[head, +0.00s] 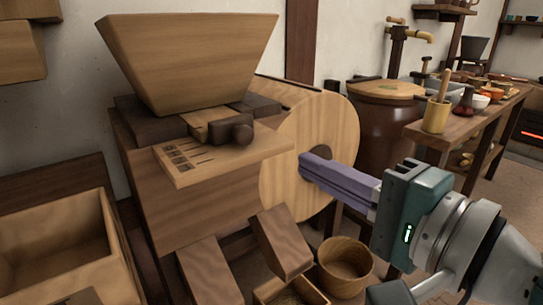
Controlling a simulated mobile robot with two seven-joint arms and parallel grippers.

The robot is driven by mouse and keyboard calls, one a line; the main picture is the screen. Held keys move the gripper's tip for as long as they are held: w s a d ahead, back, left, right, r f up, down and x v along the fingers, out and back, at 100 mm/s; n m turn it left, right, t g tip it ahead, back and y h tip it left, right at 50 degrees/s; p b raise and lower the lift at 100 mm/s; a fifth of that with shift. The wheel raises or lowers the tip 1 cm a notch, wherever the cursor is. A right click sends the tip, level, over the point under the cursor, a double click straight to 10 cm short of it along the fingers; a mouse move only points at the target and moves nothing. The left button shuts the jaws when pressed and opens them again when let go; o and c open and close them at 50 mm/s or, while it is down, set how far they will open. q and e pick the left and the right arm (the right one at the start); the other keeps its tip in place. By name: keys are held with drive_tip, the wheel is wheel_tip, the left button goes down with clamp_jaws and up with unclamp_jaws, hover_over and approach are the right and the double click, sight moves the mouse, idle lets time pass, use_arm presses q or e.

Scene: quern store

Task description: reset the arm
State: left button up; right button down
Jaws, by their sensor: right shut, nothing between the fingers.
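My right gripper (305,166) comes in from the right with its purple fingers pressed together and nothing between them. Its fingertips overlap the dark hub of a round wooden wheel (341,130) in the picture; I cannot tell whether they touch it. The wheel is on the right side of a wooden mill (140,160) with a large hopper (190,60) on top. A dark knob (238,130) sits on a small panel at the mill's front. My left gripper is not in view.
A wooden bin (60,262) stands at the left. A round wooden tub (345,262) and a small box (290,292) sit below the wheel. A brown barrel (384,125) stands behind my gripper. A side table (478,125) with bowls runs along the right.

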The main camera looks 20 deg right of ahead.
drive_tip(key=s+d+r+n+g+h+p, duration=0.25)
drive_tip(key=s+r+n+g+p, duration=0.35)
drive_tip(key=s+r+n+p, duration=0.65)
drive_tip(key=s+d+r+n+g+h+p, duration=0.3)
drive_tip(key=s+r+g+p, duration=0.5)
drive_tip(key=p, duration=1)
wheel_tip(320, 180, up, 32)
drive_tip(key=a+t+p, duration=0.1)
drive_tip(key=p, duration=3.3)
drive_tip(key=shift+s+a+r, duration=0.15)
drive_tip(key=shift+s+r, duration=0.1)
drive_tip(key=shift+n, duration=0.25)
